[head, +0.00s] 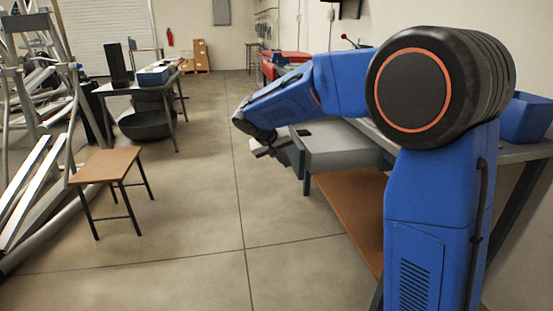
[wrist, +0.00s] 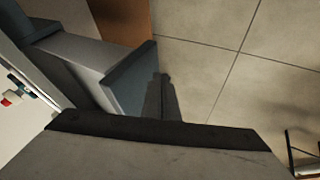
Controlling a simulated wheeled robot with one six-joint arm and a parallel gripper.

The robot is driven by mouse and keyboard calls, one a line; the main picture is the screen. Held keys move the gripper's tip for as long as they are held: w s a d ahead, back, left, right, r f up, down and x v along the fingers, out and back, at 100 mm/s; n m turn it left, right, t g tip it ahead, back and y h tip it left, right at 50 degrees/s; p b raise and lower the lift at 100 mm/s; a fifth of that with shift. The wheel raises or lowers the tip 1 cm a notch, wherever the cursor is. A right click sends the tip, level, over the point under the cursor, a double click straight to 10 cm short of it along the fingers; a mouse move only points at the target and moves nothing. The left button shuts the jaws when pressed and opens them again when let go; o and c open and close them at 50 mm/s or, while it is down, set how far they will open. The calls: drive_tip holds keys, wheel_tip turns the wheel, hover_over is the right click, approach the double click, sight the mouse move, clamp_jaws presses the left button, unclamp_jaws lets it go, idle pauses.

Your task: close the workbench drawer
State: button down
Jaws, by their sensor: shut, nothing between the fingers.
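The workbench (head: 520,152) stands on the right in the head view, partly hidden behind my arm. Its grey drawer (head: 345,150) is open and juts out to the left from under the top. The drawer's front panel (head: 288,153) faces left. In the wrist view the drawer front (wrist: 132,78) and the drawer's side (wrist: 75,55) show left of the fingers. My gripper (head: 258,151) is shut and empty, just outside the drawer front. It also shows in the wrist view (wrist: 160,84), close beside the front panel. I cannot tell whether it touches.
A brown lower shelf (head: 352,198) sits under the workbench. A blue bin (head: 526,118) stands on its top. A small wooden stool (head: 107,165) and a metal frame (head: 45,150) are on the left. The concrete floor (head: 205,200) between is clear.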

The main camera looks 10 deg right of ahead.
sight(359, 152)
drive_tip(key=shift+d, duration=0.85)
drive_tip(key=d, duration=2.6)
drive_tip(key=shift+d, duration=0.25)
